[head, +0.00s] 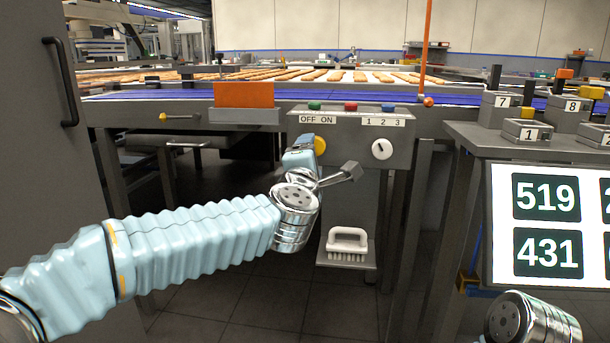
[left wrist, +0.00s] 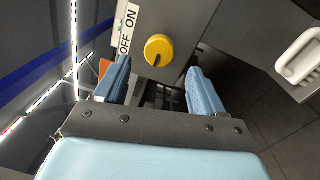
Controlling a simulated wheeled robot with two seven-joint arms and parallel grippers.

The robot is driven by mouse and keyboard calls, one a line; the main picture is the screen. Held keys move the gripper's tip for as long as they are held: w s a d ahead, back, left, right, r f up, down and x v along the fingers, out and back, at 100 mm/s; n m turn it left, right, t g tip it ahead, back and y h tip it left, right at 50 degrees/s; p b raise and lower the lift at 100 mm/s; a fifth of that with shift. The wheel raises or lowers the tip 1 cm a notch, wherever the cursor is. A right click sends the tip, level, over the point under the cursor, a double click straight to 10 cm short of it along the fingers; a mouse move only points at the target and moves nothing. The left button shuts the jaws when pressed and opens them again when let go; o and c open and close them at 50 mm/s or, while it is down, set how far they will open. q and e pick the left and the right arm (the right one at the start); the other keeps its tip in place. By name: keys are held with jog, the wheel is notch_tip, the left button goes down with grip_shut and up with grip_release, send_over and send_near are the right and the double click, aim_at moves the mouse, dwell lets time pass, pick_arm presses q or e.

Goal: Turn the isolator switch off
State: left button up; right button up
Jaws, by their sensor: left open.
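The isolator switch is a round yellow knob (head: 320,145) on the grey control panel (head: 397,151), below the OFF ON label (head: 317,119). My left gripper (head: 303,156) is in front of the panel and partly covers the knob's left side. In the left wrist view, the knob (left wrist: 159,49) lies just beyond the fingertips, in line with the gap between them. A dark mark on the knob points toward the lower edge of that view. My left gripper (left wrist: 160,68) is open and empty, with no visible contact with the knob. My right gripper is outside the views.
Green, red and blue buttons sit on the panel's top, and a white dial (head: 381,149) is at its right. A white brush (head: 347,243) rests on a low shelf. A conveyor (head: 170,97) with biscuits runs behind. A side table (head: 470,132) stands right.

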pick_arm(q)
jog(key=s+a, duration=0.1)
jog(key=s, duration=0.7)
jog(key=shift+s+f, duration=0.25)
jog(key=shift+f, duration=0.05)
jog(key=w+a+f+m+g, duration=0.2)
jog(key=w+f+m+g, duration=0.15)
jog(key=f, duration=1.35)
jog(key=w+a+f+m+g, duration=0.25)
jog(key=f+m, duration=0.25)
jog(key=f, duration=1.2)
jog(key=s+a+f+m+g, duration=0.1)
jog(key=s+f+g, duration=0.1)
jog(key=f, duration=0.3)
jog(key=s+a+f+m+g, duration=0.1)
jog(key=s+f+m, duration=0.15)
jog(key=f, duration=0.35)
jog(key=s+a+f+m+g+h, duration=0.15)
jog(key=s+f+g, duration=0.25)
jog(key=s+f, duration=0.7)
jog(key=s+a+f+m+g, duration=0.3)
jog(key=s+f+g, duration=0.2)
jog(key=s+f, duration=0.55)
notch_tip(320, 180, up, 15)
jog(key=s+d+p, duration=0.1)
jog(key=s+p, duration=0.1)
jog(key=p, duration=1.1)
jog(key=shift+r+p, duration=0.15)
jog(key=shift+p, duration=0.2)
